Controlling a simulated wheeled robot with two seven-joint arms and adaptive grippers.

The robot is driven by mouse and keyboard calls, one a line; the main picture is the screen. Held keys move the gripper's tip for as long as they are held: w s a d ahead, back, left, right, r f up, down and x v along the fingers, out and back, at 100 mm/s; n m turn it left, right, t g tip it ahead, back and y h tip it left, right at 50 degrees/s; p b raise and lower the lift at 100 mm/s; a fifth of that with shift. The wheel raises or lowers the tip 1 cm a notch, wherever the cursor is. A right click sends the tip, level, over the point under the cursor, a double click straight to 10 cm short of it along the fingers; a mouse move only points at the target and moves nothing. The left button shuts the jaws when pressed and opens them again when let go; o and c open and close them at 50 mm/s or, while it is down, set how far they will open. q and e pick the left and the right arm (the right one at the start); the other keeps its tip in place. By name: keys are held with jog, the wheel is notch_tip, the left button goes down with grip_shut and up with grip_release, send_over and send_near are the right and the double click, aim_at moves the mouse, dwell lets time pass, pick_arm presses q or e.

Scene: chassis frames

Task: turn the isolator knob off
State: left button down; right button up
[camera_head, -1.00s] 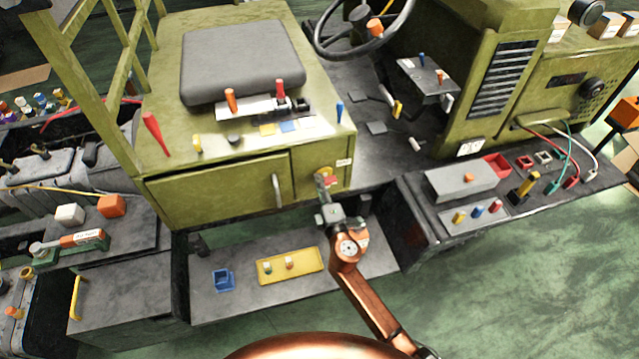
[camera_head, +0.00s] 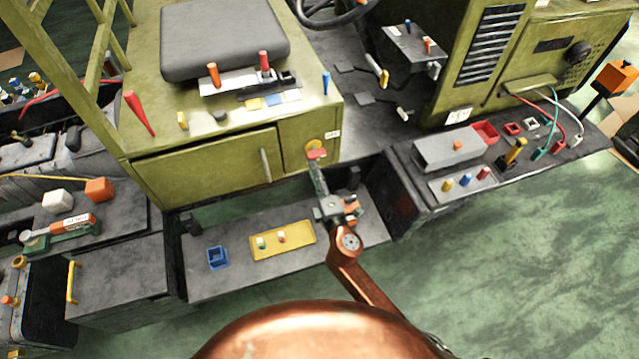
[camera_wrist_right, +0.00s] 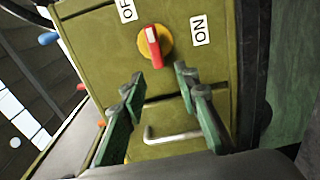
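The isolator knob (camera_head: 314,146) is a red handle on a round yellow plate, on the front of the olive-green seat box. In the right wrist view the knob (camera_wrist_right: 153,46) has a white mark on its handle. The handle points upward and slightly left, nearer the OFF label (camera_wrist_right: 127,10) than the ON label (camera_wrist_right: 200,30). My right gripper (camera_head: 317,166) is just below and in front of the knob in the head view. Its green fingers (camera_wrist_right: 158,78) are spread and empty, with the knob beyond their tips, apparently not touched. My left gripper is not in view.
A door handle (camera_head: 265,165) is on the box left of the knob. Below lies a grey shelf with a yellow tray (camera_head: 283,241) and a blue bin (camera_head: 217,257). A dark side bench (camera_head: 410,185) stands to the right. Green floor is clear in front.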

jog(key=v, duration=0.5)
dwell(0.4)
